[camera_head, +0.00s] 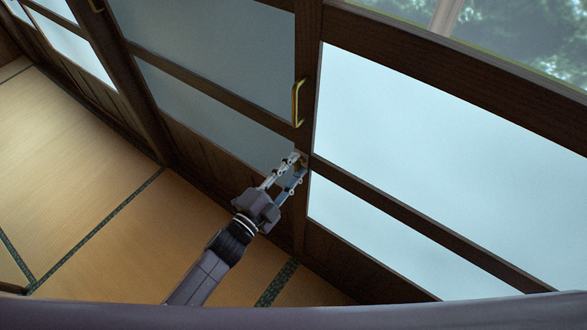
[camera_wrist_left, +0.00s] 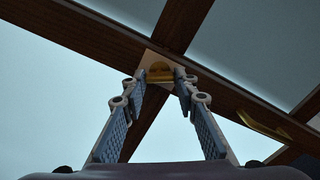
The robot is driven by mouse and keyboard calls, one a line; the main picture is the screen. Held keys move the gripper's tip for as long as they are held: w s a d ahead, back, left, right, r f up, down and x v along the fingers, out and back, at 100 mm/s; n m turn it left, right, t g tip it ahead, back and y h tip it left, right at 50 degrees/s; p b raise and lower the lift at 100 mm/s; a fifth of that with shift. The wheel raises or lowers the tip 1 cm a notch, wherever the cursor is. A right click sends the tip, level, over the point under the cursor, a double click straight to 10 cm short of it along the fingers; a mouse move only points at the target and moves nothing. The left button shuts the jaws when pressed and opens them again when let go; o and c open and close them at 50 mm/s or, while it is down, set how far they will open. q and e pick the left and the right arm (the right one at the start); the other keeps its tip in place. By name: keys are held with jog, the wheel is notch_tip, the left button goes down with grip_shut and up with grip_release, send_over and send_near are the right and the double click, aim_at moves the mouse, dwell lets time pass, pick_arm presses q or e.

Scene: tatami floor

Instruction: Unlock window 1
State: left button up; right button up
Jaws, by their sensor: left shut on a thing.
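The window (camera_head: 420,120) has dark wooden frames with pale frosted panes. A small brass lock (camera_wrist_left: 160,70) on a light plate sits where the wooden frame bars meet. In the head view the lock is mostly hidden by my left gripper (camera_head: 298,160), whose fingertips are at the upright frame bar. In the left wrist view my left gripper (camera_wrist_left: 160,82) has its fingertips on both sides of the lock and is shut on it. My right gripper is not in view.
A brass handle (camera_head: 298,103) stands out from the upright bar above the lock; it also shows in the left wrist view (camera_wrist_left: 262,125). Another handle (camera_head: 96,5) is at the upper left. Tatami floor (camera_head: 90,190) lies clear at the left.

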pick_arm(q)
jog(key=m+b, duration=0.1)
jog(key=m, duration=0.4)
jog(key=shift+f+m+b, duration=0.2)
jog(key=shift+m+b, duration=0.1)
jog(key=shift+b, duration=0.1)
jog(key=shift+m, duration=0.3)
jog(key=o, duration=1.2)
jog(key=shift+c, duration=0.2)
jog(key=shift+s, duration=0.15)
jog(key=v, duration=1.2)
